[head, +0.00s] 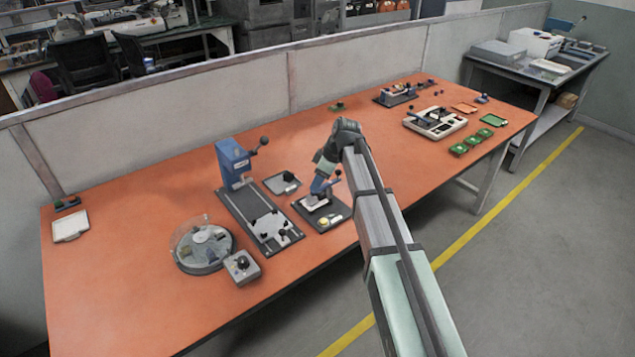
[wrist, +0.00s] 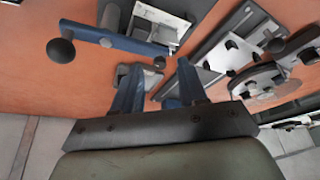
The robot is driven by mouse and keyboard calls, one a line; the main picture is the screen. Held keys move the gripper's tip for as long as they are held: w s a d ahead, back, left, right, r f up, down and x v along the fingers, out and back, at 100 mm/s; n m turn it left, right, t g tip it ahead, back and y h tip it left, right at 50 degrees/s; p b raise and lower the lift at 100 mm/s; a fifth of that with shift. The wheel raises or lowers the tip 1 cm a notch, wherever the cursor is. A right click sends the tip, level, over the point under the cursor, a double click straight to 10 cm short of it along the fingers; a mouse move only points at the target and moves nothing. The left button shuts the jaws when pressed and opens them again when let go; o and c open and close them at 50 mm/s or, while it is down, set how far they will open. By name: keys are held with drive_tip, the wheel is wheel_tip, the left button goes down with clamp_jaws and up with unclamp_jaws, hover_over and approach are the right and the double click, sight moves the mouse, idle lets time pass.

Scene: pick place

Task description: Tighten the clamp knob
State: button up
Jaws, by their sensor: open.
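Several dark knobs show, and I cannot tell for certain which is the clamp knob. In the head view, one black ball knob (head: 338,172) is on the small blue-levered fixture (head: 330,218), beneath my gripper. The blue lever (wrist: 100,37) and its ball (wrist: 60,50) show at left in the wrist view. A grey tray (head: 275,187) with a dark knob (head: 289,177) lies left of the fixture. My gripper (wrist: 157,68) is open, its blue fingers apart with nothing seen gripped. The lever crosses beyond the fingertips; I cannot tell whether they touch.
A blue press (head: 234,160) with a black-knobbed lever stands on a long plate to the left. A round dial fixture (head: 203,247) and a grey knob box (head: 241,267) are near the front edge. Green boards (head: 470,141) lie far right. The orange table (head: 130,270) is clear at front left.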

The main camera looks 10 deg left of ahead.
drive_tip(key=shift+a+f, duration=0.2)
drive_tip(key=shift+f, duration=0.35)
clamp_jaws()
